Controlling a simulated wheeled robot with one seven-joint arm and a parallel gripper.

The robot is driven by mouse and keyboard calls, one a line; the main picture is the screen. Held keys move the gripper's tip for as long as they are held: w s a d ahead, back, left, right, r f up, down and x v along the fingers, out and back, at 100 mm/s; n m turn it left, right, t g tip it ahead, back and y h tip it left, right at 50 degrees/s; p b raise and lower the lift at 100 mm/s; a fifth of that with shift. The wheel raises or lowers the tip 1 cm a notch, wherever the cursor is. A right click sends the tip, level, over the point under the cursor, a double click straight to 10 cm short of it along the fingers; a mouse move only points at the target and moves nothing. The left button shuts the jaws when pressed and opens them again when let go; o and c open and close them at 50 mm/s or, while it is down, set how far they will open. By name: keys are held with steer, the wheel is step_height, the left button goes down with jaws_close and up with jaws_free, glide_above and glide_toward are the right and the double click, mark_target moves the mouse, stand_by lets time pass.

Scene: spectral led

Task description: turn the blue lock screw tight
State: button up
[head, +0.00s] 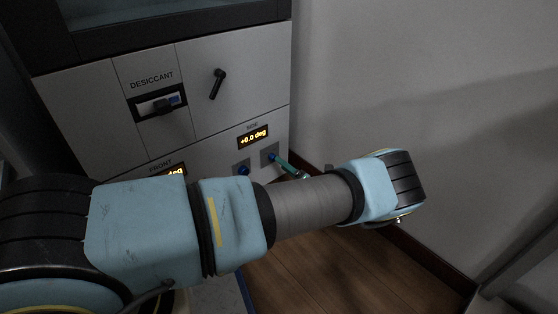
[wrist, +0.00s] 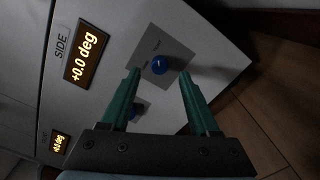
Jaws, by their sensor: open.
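My gripper (wrist: 158,75) is open, with green fingers and nothing held.
The SIDE display (head: 253,137) reads +0.0 deg. The FRONT display (head: 172,171) is partly behind my arm. A black handle (head: 217,84) and a DESICCANT slot (head: 158,104) are higher up. A wall (head: 420,70) stands to the right; wooden floor (head: 310,262) lies below.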

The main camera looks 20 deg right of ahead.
steer(key=p+v, duration=0.1)
steer(key=v, duration=0.6)
steer(key=shift+s, duration=0.1)
stand_by(0.5)
